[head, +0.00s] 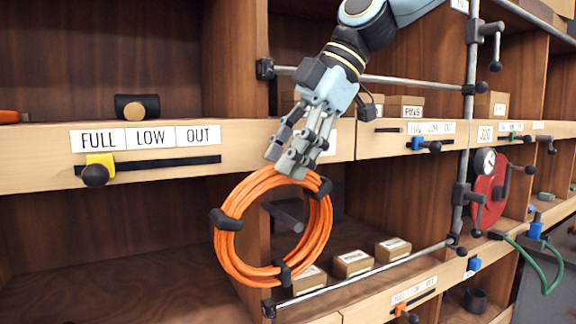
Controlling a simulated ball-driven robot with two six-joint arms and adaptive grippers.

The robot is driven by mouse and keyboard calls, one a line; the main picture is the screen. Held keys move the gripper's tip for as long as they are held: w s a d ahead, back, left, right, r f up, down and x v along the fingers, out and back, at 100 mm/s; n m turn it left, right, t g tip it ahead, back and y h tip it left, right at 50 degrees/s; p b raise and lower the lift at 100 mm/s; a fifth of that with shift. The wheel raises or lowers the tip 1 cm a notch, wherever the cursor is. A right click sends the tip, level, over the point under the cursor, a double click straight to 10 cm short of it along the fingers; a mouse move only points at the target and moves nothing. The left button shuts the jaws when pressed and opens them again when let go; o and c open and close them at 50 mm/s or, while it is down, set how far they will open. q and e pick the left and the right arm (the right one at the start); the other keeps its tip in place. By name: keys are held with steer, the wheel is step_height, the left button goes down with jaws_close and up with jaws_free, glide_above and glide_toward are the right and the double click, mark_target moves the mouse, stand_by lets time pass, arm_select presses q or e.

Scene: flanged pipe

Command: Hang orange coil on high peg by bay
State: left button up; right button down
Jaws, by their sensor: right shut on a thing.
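The orange coil (226,250) is a ring of cable with several black clips, hanging roughly upright in front of the shelf upright. My right gripper (292,168) comes down from the top and is shut on the coil's upper rim. A dark grey peg (285,216) shows through the coil's opening, near its upper right part. I cannot tell whether the peg's tip passes through the ring or stays behind it. My left gripper is not in view.
Wooden shelf bays have a label rail (150,160) with a yellow slider (100,165). A metal bar (370,272) runs before small boxes (352,263) at lower right. A vertical pipe (468,130) with valves and a red reel (490,188) stand at right.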

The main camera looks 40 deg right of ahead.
mark_target(288, 190)
step_height(288, 190, down, 2)
steer(key=shift+s+f+p, duration=0.1)
steer(key=shift+p, duration=0.4)
steer(key=shift+f, duration=0.45)
steer(key=c, duration=0.8)
jaws_free()
steer(key=shift+o, duration=0.2)
